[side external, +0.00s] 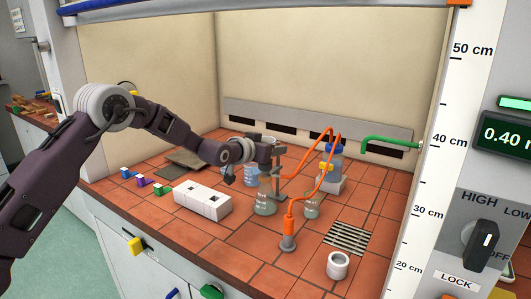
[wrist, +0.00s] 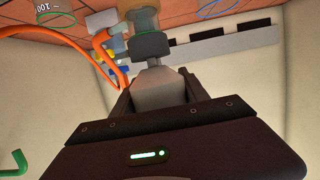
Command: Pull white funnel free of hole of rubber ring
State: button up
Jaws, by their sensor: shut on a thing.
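The white funnel (wrist: 160,92) is between the two fingers of my gripper (wrist: 157,82), which is shut on its wide body. In the wrist view its narrow stem runs into the dark rubber ring (wrist: 152,45). The ring sits at the neck of a flask (side external: 265,203), beyond it in the wrist view. How deep the stem sits in the hole is hidden. In the side view my gripper (side external: 268,153) is above the flask, and the fingers cover much of the funnel; the ring is too small to make out clearly.
An orange hose (side external: 322,170) loops close to the right of my gripper. A white block (side external: 202,202) lies left. A green pipe (side external: 385,143) juts from the right wall.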

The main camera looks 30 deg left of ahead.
jog(key=shift+r, duration=4.2)
jog(key=shift+r, duration=4)
